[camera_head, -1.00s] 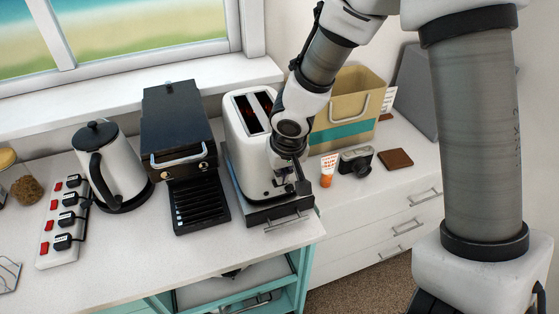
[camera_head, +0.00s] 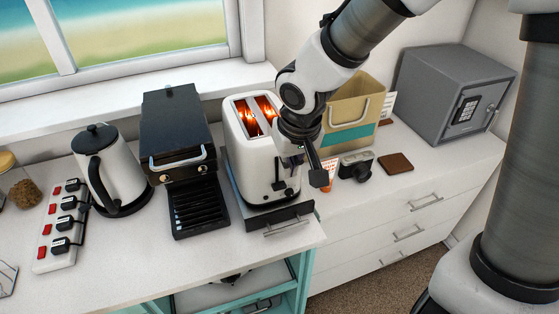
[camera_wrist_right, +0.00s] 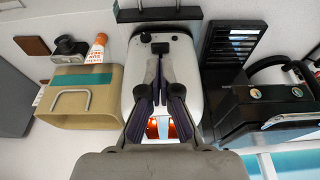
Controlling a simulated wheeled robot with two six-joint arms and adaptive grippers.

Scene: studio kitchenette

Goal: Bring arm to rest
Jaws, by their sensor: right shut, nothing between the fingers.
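My right gripper (camera_head: 319,178) is shut and empty beside the front right of the white toaster (camera_head: 255,160). In the right wrist view its dark fingers (camera_wrist_right: 157,65) are together in front of the toaster body (camera_wrist_right: 185,60); I cannot tell the exact gap to it. Both toaster slots glow orange, and the glow also shows in the wrist view below the fingers. The toaster's lever area is partly visible on its front. My left gripper is in neither view.
A tan box (camera_head: 352,105) stands just behind the gripper, with a camera (camera_head: 356,165) and brown wallet-like square (camera_head: 395,163) nearby. A grey safe (camera_head: 450,95) is at the right. A black grill machine (camera_head: 180,130), kettle (camera_head: 110,165) and power strip (camera_head: 62,225) stand left.

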